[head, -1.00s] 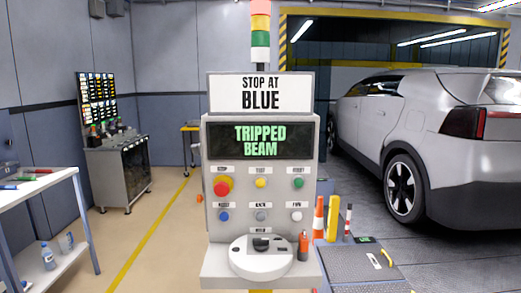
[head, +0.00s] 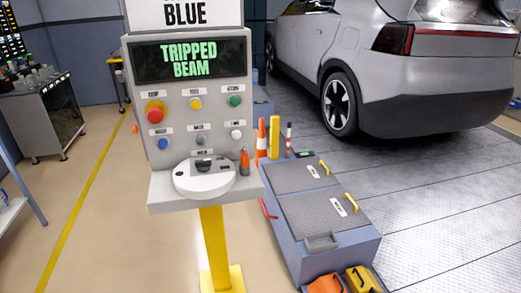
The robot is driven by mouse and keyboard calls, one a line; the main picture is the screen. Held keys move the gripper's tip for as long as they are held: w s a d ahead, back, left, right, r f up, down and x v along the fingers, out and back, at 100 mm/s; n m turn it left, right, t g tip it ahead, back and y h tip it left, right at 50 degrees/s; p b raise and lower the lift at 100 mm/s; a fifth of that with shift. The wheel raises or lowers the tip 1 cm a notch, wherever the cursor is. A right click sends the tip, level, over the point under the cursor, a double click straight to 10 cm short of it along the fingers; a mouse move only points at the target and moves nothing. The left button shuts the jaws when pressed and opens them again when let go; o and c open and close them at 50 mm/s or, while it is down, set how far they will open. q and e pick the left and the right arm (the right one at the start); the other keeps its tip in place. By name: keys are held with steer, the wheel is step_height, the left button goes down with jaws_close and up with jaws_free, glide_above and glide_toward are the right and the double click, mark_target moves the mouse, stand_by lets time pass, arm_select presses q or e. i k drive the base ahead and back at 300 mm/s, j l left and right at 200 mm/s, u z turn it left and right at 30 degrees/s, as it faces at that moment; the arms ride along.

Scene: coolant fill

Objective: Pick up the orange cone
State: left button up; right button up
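The orange cone (head: 262,140) has a white band and stands upright just right of the control panel, at the far left end of a low grey cabinet. Its lower part is partly hidden, so I cannot tell what it rests on. A yellow post (head: 275,137) stands close to its right. Neither of my grippers is in view.
The control panel (head: 240,75) stands on a yellow post (head: 214,245) left of the cone. The low cabinet (head: 335,250) has yellow handles on top and a red one at its side. Orange (head: 325,285) and yellow (head: 363,279) objects lie before it. A car (head: 400,85) stands behind.

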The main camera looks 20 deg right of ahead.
mark_target(262, 148)
steer(key=i+j+u, duration=0.85)
steer(key=i+u, duration=0.15)
steer(key=i+j, duration=0.15)
steer(key=i, duration=0.4)
steer(key=i+j+z, duration=0.1)
steer(key=i, duration=0.4)
steer(key=i+l+z, duration=0.2)
steer(key=i+z, duration=0.2)
steer(key=i, duration=0.15)
steer(key=i+z, duration=0.4)
steer(key=i, duration=0.2)
steer(key=i+j+z, duration=0.15)
steer(key=i+z, duration=0.25)
steer(key=i, duration=0.15)
steer(key=i+l+z, duration=0.25)
steer(key=i, duration=0.5)
steer(key=i+j+z, duration=0.25)
steer(key=i, duration=0.5)
steer(key=i+z, duration=0.2)
steer(key=i, duration=0.6)
